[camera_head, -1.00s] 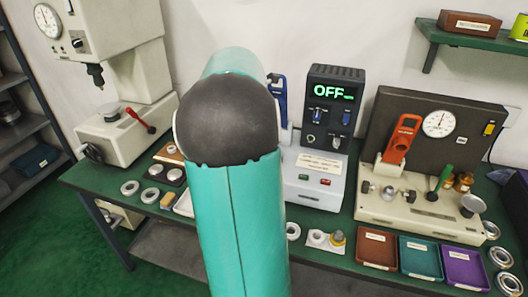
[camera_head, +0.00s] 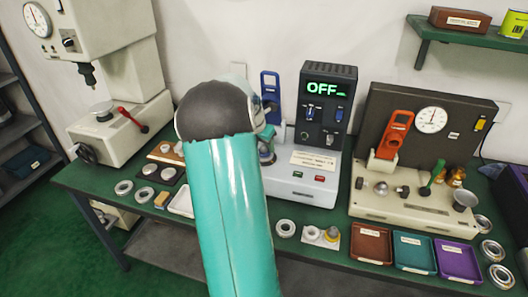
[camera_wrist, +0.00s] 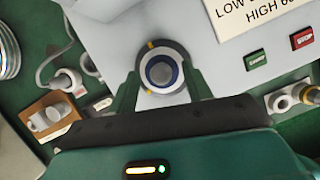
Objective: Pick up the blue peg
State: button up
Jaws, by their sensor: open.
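In the wrist view my gripper (camera_wrist: 161,72) is open. Its two green fingers stand on either side of a round part with a blue ring and pale centre (camera_wrist: 162,73), seen end-on over the grey machine base. I cannot tell whether this is the blue peg, or whether the fingers touch it. In the head view my teal arm hides most of the gripper. A blue upright piece (camera_head: 270,88) stands just right of my arm, at the machine with the OFF display.
The grey machine (camera_head: 300,185) has a black panel (camera_head: 328,110) reading OFF. To its right are a gauge station with an orange lever (camera_head: 392,140) and brown (camera_head: 371,244), teal (camera_head: 413,253) and purple (camera_head: 458,260) trays. A press (camera_head: 118,110) stands left. Loose rings (camera_head: 285,228) lie along the front edge.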

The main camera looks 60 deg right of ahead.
jog(key=shift+s+d+f, duration=0.1)
jog(key=shift+d+f, duration=0.1)
jog(key=shift+f, duration=0.1)
jog(key=c, duration=0.9)
jog(key=shift+r, duration=0.1)
